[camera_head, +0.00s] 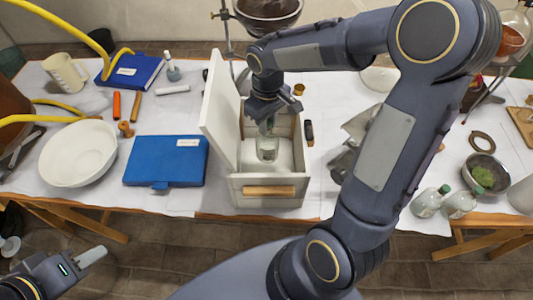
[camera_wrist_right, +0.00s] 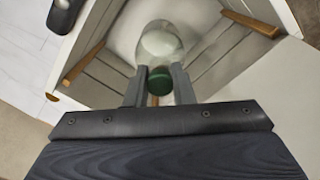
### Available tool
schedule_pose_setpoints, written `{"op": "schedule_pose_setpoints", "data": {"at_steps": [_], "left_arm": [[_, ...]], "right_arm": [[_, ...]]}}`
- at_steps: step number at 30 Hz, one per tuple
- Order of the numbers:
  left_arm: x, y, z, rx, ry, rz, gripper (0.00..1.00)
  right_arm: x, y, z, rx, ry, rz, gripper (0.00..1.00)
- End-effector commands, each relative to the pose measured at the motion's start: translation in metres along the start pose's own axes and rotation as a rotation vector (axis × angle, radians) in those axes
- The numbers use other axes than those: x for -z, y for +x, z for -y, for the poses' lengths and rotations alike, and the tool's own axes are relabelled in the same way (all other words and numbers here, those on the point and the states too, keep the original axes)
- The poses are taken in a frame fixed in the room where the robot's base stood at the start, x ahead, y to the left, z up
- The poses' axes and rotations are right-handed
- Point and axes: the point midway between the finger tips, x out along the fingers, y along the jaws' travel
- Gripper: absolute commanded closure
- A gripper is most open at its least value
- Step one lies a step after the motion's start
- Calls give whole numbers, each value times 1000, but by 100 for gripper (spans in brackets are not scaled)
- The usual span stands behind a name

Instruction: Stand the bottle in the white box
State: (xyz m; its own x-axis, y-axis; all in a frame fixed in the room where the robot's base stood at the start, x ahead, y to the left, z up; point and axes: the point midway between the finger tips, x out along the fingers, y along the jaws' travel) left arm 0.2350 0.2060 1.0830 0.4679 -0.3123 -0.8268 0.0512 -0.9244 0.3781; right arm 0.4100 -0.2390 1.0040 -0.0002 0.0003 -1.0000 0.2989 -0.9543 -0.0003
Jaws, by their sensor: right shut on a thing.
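The white box (camera_head: 262,204) stands on the table with its lid open, leaning up on the left; it has a wooden handle on its front. The glass bottle (camera_head: 267,152) with a green cap is upright inside the box; in the right wrist view the bottle (camera_wrist_right: 161,44) shows below its green cap (camera_wrist_right: 160,85). My right gripper (camera_head: 267,122) reaches down into the box from above and is shut on the bottle near its cap. I cannot tell if the bottle's base touches the box floor. My left gripper (camera_head: 92,257) is low at the left, off the table; its finger opening is unclear.
A blue case (camera_head: 165,162) and a white bowl (camera_head: 78,153) lie left of the box. A dark marker (camera_head: 309,133) lies close to its right. Two capped bottles (camera_head: 444,202) and a bowl with green stuff (camera_head: 486,174) stand at the right. My right arm hides part of the table.

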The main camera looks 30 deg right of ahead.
Motion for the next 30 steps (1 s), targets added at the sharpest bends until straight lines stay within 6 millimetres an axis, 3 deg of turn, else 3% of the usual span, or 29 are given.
{"op": "schedule_pose_setpoints", "data": {"at_steps": [4,15,29,30], "left_arm": [[2,-3,-2,0,0,0,64],[3,-6,-3,0,0,0,64],[1,-2,-1,0,0,0,64],[2,-3,-1,0,0,0,64]], "right_arm": [[-1,26,0,2,-2,5,100],[0,69,0,1,0,3,100],[0,81,0,-1,-1,-1,100],[0,79,0,0,0,0,74]]}}
